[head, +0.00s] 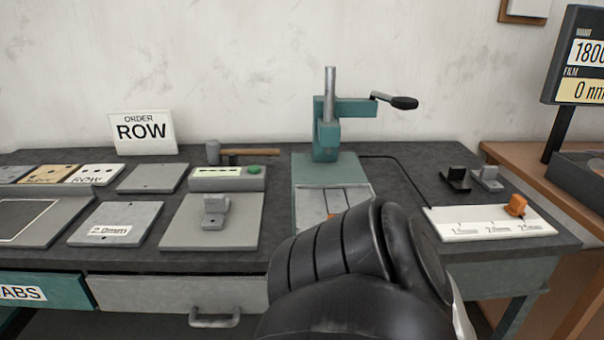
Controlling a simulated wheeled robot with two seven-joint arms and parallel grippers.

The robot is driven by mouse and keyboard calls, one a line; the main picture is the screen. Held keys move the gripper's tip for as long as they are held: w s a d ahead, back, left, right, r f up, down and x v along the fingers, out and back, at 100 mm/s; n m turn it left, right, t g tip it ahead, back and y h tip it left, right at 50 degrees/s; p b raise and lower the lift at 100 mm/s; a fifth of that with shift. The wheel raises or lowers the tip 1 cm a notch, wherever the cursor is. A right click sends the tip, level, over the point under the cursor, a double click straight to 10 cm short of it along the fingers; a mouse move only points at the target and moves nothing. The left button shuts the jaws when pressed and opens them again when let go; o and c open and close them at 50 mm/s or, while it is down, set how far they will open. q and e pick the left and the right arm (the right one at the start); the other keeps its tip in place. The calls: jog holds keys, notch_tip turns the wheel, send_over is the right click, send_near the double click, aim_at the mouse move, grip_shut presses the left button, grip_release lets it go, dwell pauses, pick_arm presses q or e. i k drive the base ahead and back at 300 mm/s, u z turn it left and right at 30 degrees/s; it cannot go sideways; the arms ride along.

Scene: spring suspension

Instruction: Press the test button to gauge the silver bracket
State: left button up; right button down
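A silver bracket (215,210) rests on a grey plate (184,236) left of centre. Just behind it stands a small grey box (197,184) with a pale display strip (217,172) and a green button (254,170) on its right side; I cannot read the strip. A second silver bracket (487,178) stands at the right of the bench. A large black link of one of my arms fills the lower middle and stands right of the grey plate. No fingertips of either gripper show.
A teal press (328,140) with a side lever stands behind my arm. A black bracket (456,179) and a white scale board (482,224) with an orange piece (515,206) are at the right. A hammer (213,152) lies behind the box. Several flat plates lie at the left.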

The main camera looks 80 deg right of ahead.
aim_at(253, 169)
jog(key=k, duration=0.5)
jog(key=z, duration=1.2)
